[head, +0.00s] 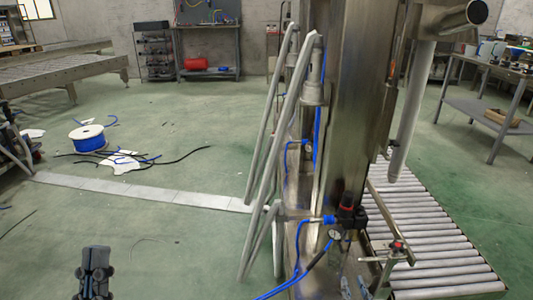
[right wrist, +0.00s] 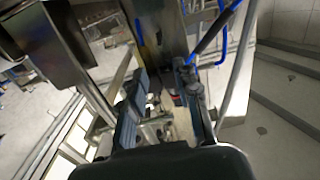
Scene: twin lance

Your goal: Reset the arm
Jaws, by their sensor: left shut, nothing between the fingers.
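My left gripper (head: 95,262) is at the bottom left of the head view, dark and pointing up, with its fingers together and nothing held. It is over bare green floor, well apart from the machine. My right gripper (right wrist: 165,82) is in the right wrist view with its two dark fingers spread. I see machine fittings beyond the gap and nothing clearly gripped. Whether the fingers touch any fitting I cannot tell. In the head view I cannot clearly make out the right gripper.
A tall steel machine (head: 345,110) with grey lance handles (head: 285,120), blue hoses and a gauge stands at centre. A roller conveyor (head: 430,240) is on its right. A blue cable spool (head: 88,138) and loose cables lie at left. The floor at lower left is free.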

